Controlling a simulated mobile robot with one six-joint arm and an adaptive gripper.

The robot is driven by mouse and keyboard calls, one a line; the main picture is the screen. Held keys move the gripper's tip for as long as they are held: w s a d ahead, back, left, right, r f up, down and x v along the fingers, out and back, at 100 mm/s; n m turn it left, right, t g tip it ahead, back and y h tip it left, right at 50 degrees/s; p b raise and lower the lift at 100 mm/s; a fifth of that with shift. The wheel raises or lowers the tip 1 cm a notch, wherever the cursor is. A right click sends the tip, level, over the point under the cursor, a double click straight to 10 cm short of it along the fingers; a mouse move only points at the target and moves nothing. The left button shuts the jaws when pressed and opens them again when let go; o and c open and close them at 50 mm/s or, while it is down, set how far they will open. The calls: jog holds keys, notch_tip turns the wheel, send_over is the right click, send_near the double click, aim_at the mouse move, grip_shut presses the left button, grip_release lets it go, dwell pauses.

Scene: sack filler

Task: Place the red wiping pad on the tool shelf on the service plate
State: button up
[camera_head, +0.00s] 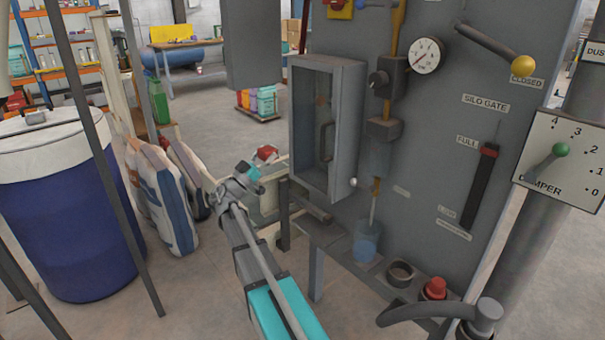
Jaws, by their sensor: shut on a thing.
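My gripper (258,164) is at the far end of my outstretched arm, left of the grey cabinet. It is shut on a small red thing with a pale part, which looks like the red wiping pad (266,151). The pad is small in view and partly covered by the gripper. It appears held up in front of a pale box-like part (268,203) beside the cabinet; I cannot tell whether they touch. A grey ledge (335,236) runs along the foot of the panel. I cannot tell for certain which surface is the service plate or the tool shelf.
A clear-fronted box (327,130) with a handle juts from the panel close right of my gripper. A blue cup (367,241), a dark ring (400,273) and a red knob (434,288) are on the ledge. Sacks (163,198) and a blue drum (70,215) stand left.

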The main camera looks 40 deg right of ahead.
jog(key=shift+s+d+f, duration=0.2)
jog(key=shift+d+f, duration=0.2)
jog(key=shift+f, duration=0.05)
jog(key=s+d+f+g+y+b, duration=0.1)
jog(key=s+d+f+y, duration=0.2)
jog(key=f, duration=0.4)
jog(key=y+b, duration=0.2)
jog(key=y, duration=0.8)
send_near(314, 229)
jog(key=a+r, duration=0.3)
jog(key=r, duration=0.2)
jog(key=a+f+y+b, duration=0.1)
jog(key=a+f+y, duration=0.3)
jog(key=f, duration=0.2)
jog(key=shift+s+a+f+y, duration=0.3)
jog(key=shift+s+y, duration=0.1)
jog(key=d, duration=0.4)
jog(key=w+d, duration=0.1)
jog(key=d, duration=0.8)
jog(key=shift+w+d, duration=0.15)
jog(key=shift+d, duration=0.15)
